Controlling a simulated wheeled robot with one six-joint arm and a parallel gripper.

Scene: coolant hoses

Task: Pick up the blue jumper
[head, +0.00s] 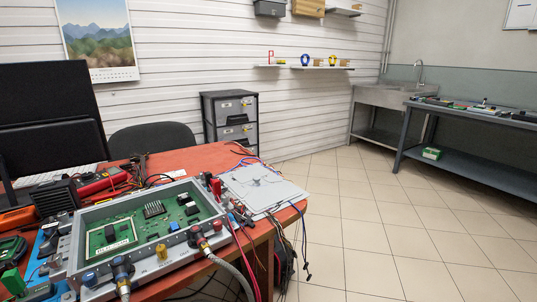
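I cannot tell for sure which thing is the blue jumper. A thin blue wire (246,163) lies at the far right end of the red-topped bench (190,158), by a white board. My gripper is not in view.
Grey hoses (236,274) join the case's front. Cables (305,250) hang off the bench's right edge. A white board (262,188) lies there. A monitor (50,130) and red meter (102,181) stand left. The tiled floor (375,235) at right is clear, before a grey workbench (470,165).

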